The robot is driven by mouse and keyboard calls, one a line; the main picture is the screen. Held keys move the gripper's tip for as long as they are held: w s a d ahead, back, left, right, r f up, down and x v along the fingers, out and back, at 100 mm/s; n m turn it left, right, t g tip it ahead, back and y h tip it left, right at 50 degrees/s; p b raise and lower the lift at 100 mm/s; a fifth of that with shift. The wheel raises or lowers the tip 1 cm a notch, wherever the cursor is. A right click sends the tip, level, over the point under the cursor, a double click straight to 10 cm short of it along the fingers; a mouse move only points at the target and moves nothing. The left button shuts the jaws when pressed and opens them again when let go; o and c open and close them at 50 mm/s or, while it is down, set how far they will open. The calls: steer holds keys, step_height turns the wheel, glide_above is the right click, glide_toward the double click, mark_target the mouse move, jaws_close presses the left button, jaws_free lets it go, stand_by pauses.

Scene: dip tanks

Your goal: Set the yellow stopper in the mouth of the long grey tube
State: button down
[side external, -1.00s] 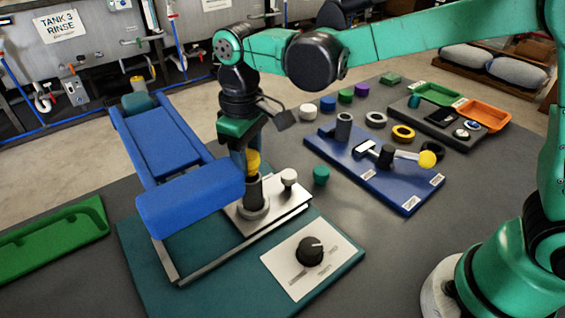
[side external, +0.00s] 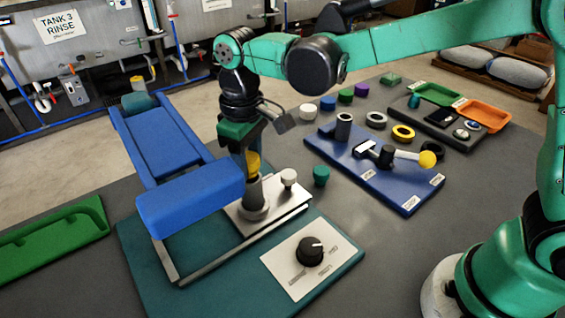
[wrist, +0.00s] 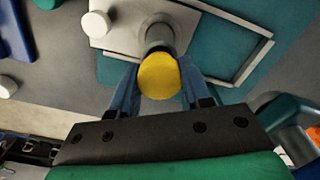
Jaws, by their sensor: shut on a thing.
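The yellow stopper (side external: 253,164) is between the fingers of my gripper (side external: 247,168), which is shut on it. In the wrist view the stopper's round yellow top (wrist: 159,76) shows between the two blue fingers (wrist: 158,92). The long grey tube (side external: 254,192) stands on the pale metal plate, directly below the stopper in the side view. The tube's side also shows beyond the stopper in the wrist view (wrist: 160,36). The stopper hides the tube's mouth, so I cannot tell how far it sits in it.
A white knob (side external: 288,177) stands on the plate right of the tube. A blue padded frame (side external: 190,200) is close on the left. A teal cap (side external: 321,176) and a blue board (side external: 400,192) with a yellow-knobbed lever lie to the right. A black dial (side external: 309,251) is in front.

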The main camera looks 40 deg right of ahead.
steer(key=shift+f, duration=0.5)
jaws_free()
stand_by(0.5)
steer(key=shift+r, duration=4)
steer(key=s+d+f+m+t, duration=0.2)
steer(key=s+d+t, duration=0.1)
steer(key=d, duration=0.4)
steer(key=s+d+f+m+t, duration=0.2)
steer(key=s+d+m+t, duration=0.1)
steer(key=d, duration=0.4)
steer(key=shift+s+t, duration=0.6)
steer(key=shift+s, duration=0.6)
